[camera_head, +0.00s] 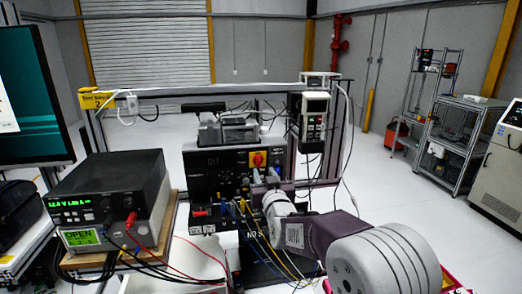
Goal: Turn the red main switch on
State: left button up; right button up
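The red main switch (258,159) sits on a yellow square plate at the right part of a black panel box (206,172) in the middle of the head view. My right arm reaches in from the lower right. Its gripper (265,175) is just below the switch in the picture, with two light fingertips that look apart. I see nothing between them, and the switch's red knob shows above them. Whether a fingertip touches the panel cannot be told. My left gripper is not seen.
A power supply (108,198) with a green display stands on a wooden board at the left. Red, black, blue and yellow cables run in front of the panel. A handheld meter (313,122) hangs from the frame at the right. A monitor (35,95) stands far left.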

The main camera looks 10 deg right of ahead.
aim_at(259, 160)
jog(key=w+p, duration=0.1)
jog(key=w, duration=0.1)
jog(key=w+p, duration=0.2)
jog(key=w, duration=0.1)
jog(key=w+p, duration=0.2)
jog(key=w, duration=0.1)
jog(key=shift+w+d+f, duration=0.1)
jog(key=shift+w+d, duration=0.15)
jog(key=shift+d, duration=0.1)
jog(key=shift+w+a+f, duration=0.1)
jog(key=shift+w+a, duration=0.1)
jog(key=shift+w, duration=0.2)
jog(key=shift+d, duration=0.15)
jog(key=shift+c, duration=1.2)
grip_shut()
